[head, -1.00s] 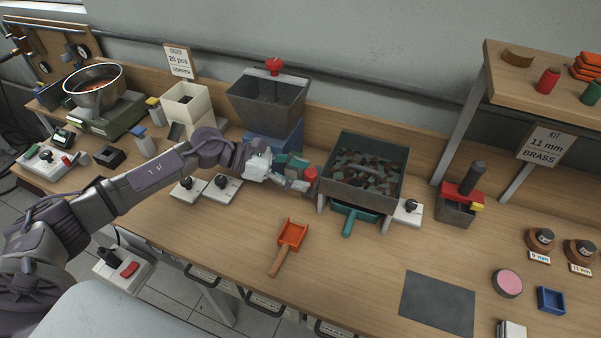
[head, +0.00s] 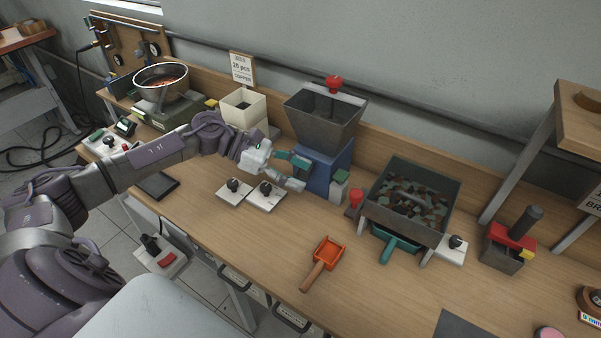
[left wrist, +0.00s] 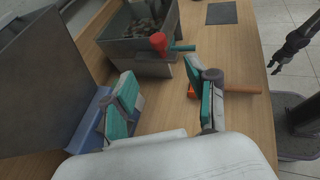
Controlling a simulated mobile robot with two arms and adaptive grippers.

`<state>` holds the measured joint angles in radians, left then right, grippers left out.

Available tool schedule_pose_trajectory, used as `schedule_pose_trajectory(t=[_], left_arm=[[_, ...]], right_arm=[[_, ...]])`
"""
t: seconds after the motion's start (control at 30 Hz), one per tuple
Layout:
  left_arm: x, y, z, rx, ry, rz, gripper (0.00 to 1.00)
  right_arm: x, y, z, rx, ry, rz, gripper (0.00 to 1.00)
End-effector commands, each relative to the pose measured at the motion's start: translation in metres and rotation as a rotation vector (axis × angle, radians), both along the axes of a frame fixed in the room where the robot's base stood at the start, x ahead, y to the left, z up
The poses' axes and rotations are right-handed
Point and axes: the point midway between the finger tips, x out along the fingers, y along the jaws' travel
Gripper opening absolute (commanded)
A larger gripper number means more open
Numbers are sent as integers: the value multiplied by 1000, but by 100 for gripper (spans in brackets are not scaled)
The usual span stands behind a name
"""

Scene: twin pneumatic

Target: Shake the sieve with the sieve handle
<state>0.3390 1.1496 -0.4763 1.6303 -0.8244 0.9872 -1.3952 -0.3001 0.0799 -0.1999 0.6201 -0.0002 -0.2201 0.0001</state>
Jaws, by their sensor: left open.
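The sieve (head: 369,212) is a grey open box on legs, right of centre in the head view, with brown and green pieces inside. It also shows at the top of the left wrist view (left wrist: 130,50). A red knob-like handle (head: 355,196) is at its left side; in the left wrist view this handle (left wrist: 159,43) lies beyond my fingertips. My left gripper (head: 301,172) is open and empty, left of the red handle and apart from it. Its teal-padded fingers (left wrist: 162,76) are spread in the left wrist view. The head view does not show my right gripper.
A grey hopper (head: 322,118) on a blue base stands behind my left gripper. White switch boxes (head: 265,197) lie in front of it. A teal-handled scoop (head: 387,249) is under the sieve. An orange scoop (head: 328,254) lies on clear bench. A dark arm (left wrist: 295,40) shows in the left wrist view.

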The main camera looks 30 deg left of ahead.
Motion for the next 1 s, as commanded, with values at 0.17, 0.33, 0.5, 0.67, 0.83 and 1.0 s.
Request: schedule_pose_trajectory(t=[0.17, 0.33, 0.5, 0.67, 0.83, 1.0], left_arm=[[-7, -13, -8, -71, 43, 31, 28], [-34, -50, -21, -367, 249, 184, 0], [-67, -67, -27, -741, 585, 410, 0], [-93, -65, -36, -1007, 890, 605, 0], [-110, -61, -43, -1153, 1086, 731, 0], [-112, -61, -43, -1193, 1137, 765, 0]], right_arm=[[0, 0, -8, 0, 0, 0, 48], [0, 0, -34, 0, 0, 0, 48], [0, 0, -61, 0, 0, 0, 48], [0, 0, -80, 0, 0, 0, 48], [0, 0, -90, 0, 0, 0, 48], [0, 0, -90, 0, 0, 0, 48]])
